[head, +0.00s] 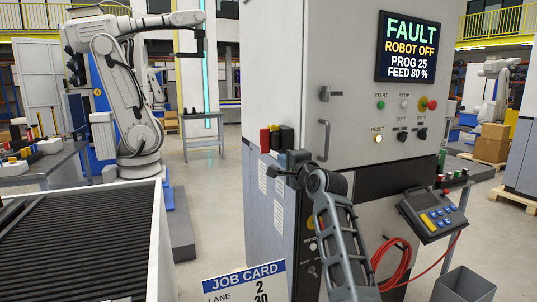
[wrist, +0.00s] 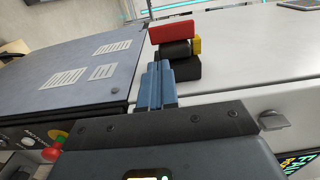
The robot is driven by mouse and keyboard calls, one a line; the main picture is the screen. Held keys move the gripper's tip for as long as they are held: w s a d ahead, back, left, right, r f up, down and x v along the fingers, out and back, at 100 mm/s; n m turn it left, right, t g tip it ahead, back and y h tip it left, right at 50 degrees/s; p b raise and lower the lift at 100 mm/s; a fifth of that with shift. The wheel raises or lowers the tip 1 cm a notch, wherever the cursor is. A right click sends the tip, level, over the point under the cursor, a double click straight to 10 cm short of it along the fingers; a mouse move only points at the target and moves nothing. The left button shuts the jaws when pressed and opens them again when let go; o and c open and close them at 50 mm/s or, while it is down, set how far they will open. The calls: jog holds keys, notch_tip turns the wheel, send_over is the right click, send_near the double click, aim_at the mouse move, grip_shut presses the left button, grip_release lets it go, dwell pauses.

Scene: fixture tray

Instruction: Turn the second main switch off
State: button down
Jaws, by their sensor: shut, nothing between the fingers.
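A red block-shaped part (head: 265,140) and a black one (head: 286,138) stick out from the left side of the white cabinet, with some yellow between them. They look like switch handles. In the wrist view, the red part (wrist: 185,31) is farthest, with yellow (wrist: 197,44) and black parts (wrist: 184,70) nearer. Which is the second main switch, and its on or off position, I cannot tell. My gripper (head: 284,167) is just below and in front of these parts. Its blue fingers (wrist: 158,72) are shut and empty, tips beside the nearest black part; contact is unclear.
The cabinet door has a handle (head: 323,140), buttons and a screen (head: 408,47) reading FAULT, ROBOT OFF. A ribbed conveyor (head: 75,245) stands at left. The floor between conveyor and cabinet is clear.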

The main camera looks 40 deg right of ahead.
jog(key=b, duration=0.6)
send_near(265, 149)
jog(key=x, duration=0.5)
jog(key=shift+s+d+f, duration=0.1)
jog(key=shift+d, duration=0.1)
jog(key=shift+b+x, duration=0.4)
jog(key=shift+x, duration=0.6)
jog(key=shift+a, duration=0.15)
